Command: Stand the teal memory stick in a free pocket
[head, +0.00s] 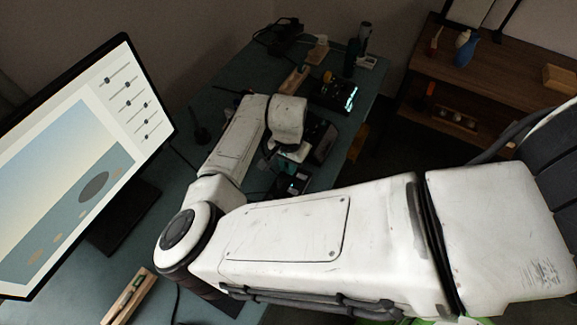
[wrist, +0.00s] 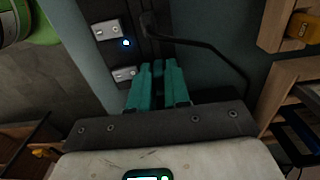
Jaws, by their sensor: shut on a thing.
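In the wrist view my gripper (wrist: 158,84) has two teal fingers close together. A narrow teal piece between them, the memory stick (wrist: 158,70), is hard to tell from the fingers in colour. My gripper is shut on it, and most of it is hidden. In the head view my gripper (head: 290,168) is small and dark, under my wrist and over the table. I cannot make out which pocket is free.
A dark strip with silver plates (wrist: 125,73) and a small blue light lies by the fingertips; a black cable curves beside it. A wooden holder (wrist: 290,80) stands at the right. The monitor (head: 80,165) fills the left of the head view. A wooden tray (head: 127,298) lies at the front.

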